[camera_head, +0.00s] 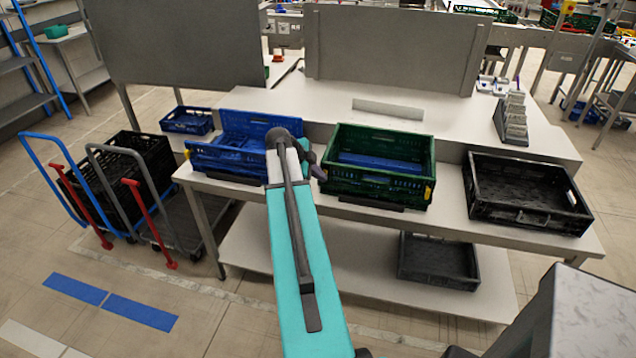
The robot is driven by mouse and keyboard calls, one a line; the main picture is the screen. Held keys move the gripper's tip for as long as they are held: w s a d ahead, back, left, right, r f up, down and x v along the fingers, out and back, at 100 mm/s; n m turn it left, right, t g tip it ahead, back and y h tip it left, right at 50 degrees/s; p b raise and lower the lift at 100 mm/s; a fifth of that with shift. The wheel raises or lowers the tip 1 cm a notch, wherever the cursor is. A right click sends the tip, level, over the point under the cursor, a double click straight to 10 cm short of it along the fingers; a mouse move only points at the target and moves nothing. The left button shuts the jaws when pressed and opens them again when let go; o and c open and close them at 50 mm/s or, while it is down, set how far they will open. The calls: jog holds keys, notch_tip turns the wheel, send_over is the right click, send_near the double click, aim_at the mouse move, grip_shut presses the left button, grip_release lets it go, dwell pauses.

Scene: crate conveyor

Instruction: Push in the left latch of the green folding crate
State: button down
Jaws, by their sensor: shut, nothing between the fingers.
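The green folding crate (376,190) stands open on the white table, right of the middle of the head view. Blue shows inside it. A yellow latch (428,192) shows on its right end. The left latch is not visible; my wrist and gripper are in front of or close to that left end. My gripper (319,173) is small and dark in this view, at the left end of the green crate. It is shut and holds nothing. I cannot tell whether it touches the crate.
A blue crate (228,172) stands left of my arm, with a smaller blue crate (187,128) behind it. A black crate (488,212) stands to the right. Another dark crate (468,281) is on the lower shelf. A card stand (512,122) is at the back right.

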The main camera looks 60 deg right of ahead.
jog(key=shift+w+d+r, duration=0.1)
jog(key=shift+w+d, duration=0.05)
jog(key=shift+d, duration=0.5)
jog(key=shift+a+b, duration=0.15)
jog(key=shift+b, duration=0.2)
jog(key=w+a+r+b, duration=0.1)
jog(key=a+r+b, duration=0.3)
jog(key=a+r, duration=0.4)
jog(key=shift+a, duration=0.8)
dwell(0.4)
